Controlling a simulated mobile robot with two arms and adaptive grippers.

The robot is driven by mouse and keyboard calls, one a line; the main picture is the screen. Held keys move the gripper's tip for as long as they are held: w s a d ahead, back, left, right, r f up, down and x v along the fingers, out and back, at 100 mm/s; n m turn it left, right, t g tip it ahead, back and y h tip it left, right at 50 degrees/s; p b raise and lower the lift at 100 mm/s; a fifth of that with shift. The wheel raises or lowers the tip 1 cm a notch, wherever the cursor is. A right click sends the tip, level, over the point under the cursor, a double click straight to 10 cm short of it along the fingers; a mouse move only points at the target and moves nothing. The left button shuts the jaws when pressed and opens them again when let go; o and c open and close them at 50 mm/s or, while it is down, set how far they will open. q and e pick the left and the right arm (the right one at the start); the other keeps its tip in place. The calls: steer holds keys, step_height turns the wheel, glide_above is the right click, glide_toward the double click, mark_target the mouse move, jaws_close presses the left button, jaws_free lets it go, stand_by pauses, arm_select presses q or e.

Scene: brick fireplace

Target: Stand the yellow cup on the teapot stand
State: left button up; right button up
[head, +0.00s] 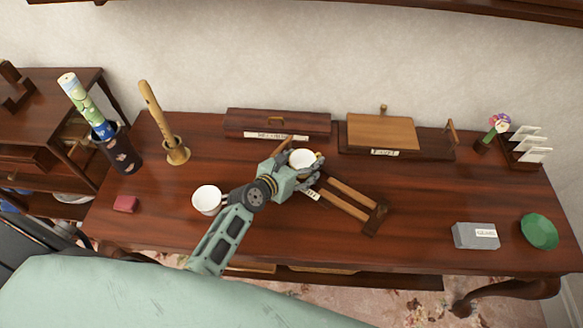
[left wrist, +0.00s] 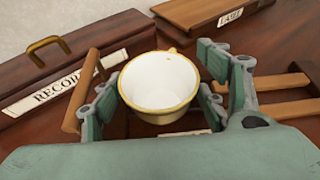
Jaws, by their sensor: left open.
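The yellow cup (left wrist: 160,82) is upright, with a white inside and a yellow rim and outside. It also shows beyond my left gripper in the head view (head: 302,157). My left gripper (left wrist: 155,104) is open, with its fingers on either side of the cup. I cannot tell whether they touch it, or whether the cup rests on the table. A wooden frame with two slats (head: 352,191), which looks like the teapot stand, lies just right of the gripper. Its near left end is partly hidden by the gripper. My right gripper is not in view.
A white cup (head: 206,198) stands left of my left arm. The table between stand and grey box is clear.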

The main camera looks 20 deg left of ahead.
arm_select(q)
steer(key=v, duration=1.1)
steer(key=shift+s+a, duration=0.1)
steer(key=shift+s, duration=0.05)
